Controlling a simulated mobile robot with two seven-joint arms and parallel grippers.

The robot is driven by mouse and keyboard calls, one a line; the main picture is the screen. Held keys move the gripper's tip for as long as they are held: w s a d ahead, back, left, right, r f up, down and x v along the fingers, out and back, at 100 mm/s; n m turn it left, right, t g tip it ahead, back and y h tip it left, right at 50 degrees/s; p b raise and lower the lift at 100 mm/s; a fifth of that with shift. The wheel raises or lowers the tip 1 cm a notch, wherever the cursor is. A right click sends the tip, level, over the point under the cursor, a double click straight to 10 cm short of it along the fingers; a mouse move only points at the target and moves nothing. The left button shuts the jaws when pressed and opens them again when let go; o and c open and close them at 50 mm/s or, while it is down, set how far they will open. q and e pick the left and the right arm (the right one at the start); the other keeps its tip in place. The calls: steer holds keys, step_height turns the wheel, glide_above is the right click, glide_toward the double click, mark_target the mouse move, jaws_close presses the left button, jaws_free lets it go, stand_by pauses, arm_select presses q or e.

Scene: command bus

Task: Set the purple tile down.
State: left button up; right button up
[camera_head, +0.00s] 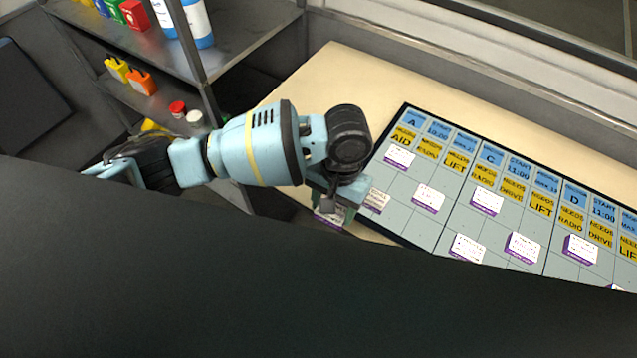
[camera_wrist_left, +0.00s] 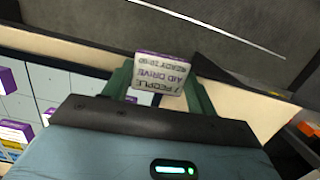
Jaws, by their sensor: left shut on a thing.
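My left gripper (camera_head: 338,205) is shut on the purple tile (camera_head: 326,217), a white-faced tile with purple edges. In the left wrist view the tile (camera_wrist_left: 160,74) sits between the two green fingers, with "7 PEOPLE AID DRIVE" readable upside down on its face. In the head view the gripper and tile are just left of the blue-grey board (camera_head: 428,228), near the table's front edge. I cannot tell how high the tile is above the table. My right gripper is not in view.
Several white-and-purple tiles, such as one tile (camera_head: 428,198), lie on the board under blue and yellow header cards. The cream table (camera_head: 335,85) is clear behind the board. A metal shelf (camera_head: 245,45) with bottles stands at left. A dark shape hides the bottom of the head view.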

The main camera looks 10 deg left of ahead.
arm_select(q)
steer(key=shift+s+d+r, duration=0.15)
steer(key=shift+s+d, duration=0.9)
steer(key=shift+s, duration=0.2)
